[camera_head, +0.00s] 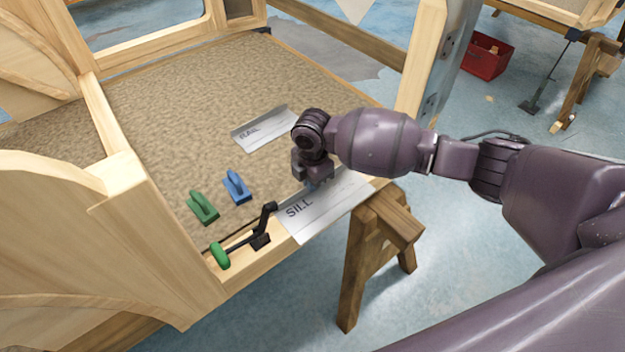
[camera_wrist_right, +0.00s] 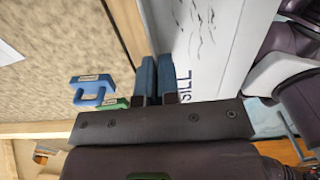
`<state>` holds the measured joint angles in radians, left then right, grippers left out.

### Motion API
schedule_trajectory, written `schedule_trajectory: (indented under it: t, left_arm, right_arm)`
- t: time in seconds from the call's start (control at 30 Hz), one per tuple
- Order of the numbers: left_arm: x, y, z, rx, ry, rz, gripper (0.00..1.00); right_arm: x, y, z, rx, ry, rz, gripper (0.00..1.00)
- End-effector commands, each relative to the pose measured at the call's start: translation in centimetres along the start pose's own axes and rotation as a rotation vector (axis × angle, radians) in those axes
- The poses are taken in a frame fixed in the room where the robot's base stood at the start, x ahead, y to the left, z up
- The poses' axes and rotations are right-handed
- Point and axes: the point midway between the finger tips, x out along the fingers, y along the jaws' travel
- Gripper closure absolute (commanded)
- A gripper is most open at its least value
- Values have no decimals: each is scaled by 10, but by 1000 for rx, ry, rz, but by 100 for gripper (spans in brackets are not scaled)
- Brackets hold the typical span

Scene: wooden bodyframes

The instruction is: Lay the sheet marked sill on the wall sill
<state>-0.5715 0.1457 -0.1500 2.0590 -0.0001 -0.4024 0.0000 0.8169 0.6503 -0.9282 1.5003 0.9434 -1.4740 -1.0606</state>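The grey sheet marked SILL (camera_head: 325,211) lies along the wooden wall sill (camera_head: 272,262) at the front edge of the body frame, its outer part reaching to or over the outer edge. It also shows in the right wrist view (camera_wrist_right: 207,45). My right gripper (camera_head: 311,186) points down at the sheet's inner edge. Its blue fingers (camera_wrist_right: 157,80) are close together with that edge between them, so it looks shut on the sheet. The fingertips hide part of the edge, and whether the sheet rests fully on the sill is unclear. My left gripper is not in view.
A second sheet marked RAIL (camera_head: 262,132) lies on the brown floor panel. A green clamp-like block (camera_head: 203,207) and a blue one (camera_head: 237,187) stand left of the gripper. A black clamp with a green handle (camera_head: 245,245) sits on the sill, close to the sheet's left end.

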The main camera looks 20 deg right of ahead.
Motion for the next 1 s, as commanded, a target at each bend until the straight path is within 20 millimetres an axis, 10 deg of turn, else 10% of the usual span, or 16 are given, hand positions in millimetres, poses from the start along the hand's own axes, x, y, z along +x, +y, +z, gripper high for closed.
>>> schedule_trajectory:
  t: [0.13,0.37,0.53,0.73,1.0]
  left_arm:
    - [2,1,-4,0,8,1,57]
    - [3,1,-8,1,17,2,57]
    - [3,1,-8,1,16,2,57]
    - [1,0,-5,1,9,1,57]
    - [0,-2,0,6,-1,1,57]
  right_arm:
    - [0,0,0,0,0,0,100]
    - [0,0,0,0,0,0,67]
    - [0,0,0,0,0,0,67]
    - [0,0,0,0,0,-1,38]
    - [0,0,0,0,0,0,38]
